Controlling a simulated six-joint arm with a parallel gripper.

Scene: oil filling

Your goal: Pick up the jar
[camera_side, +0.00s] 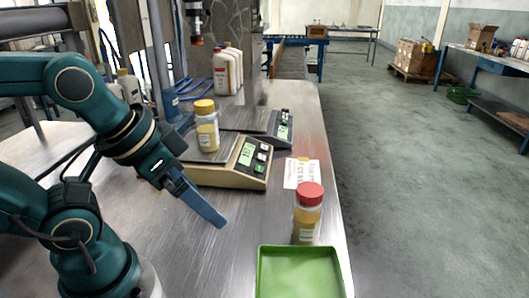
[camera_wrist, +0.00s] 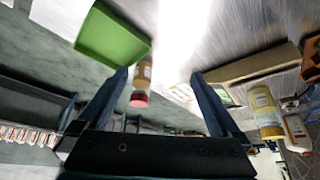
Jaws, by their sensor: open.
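A jar with a red lid (camera_side: 307,212) and yellowish contents stands upright on the metal table, just behind the green tray. It also shows in the wrist view (camera_wrist: 143,74), close beside the left finger in the picture. A second jar with a yellow lid (camera_side: 207,130) stands on a scale; it shows at the right of the wrist view (camera_wrist: 265,112). My gripper (camera_side: 208,207) is open and empty, left of the red-lidded jar and in front of the scale. In the wrist view its two fingers (camera_wrist: 160,74) are spread wide. Neither jar is touched in the side view.
The green tray (camera_side: 300,250) lies at the table's front right edge. A beige scale (camera_side: 238,176) and another scale (camera_side: 275,133) stand behind my gripper. A paper label (camera_side: 301,174) lies behind the red-lidded jar. White canisters (camera_side: 227,70) stand further back. The table's right edge is near the jar.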

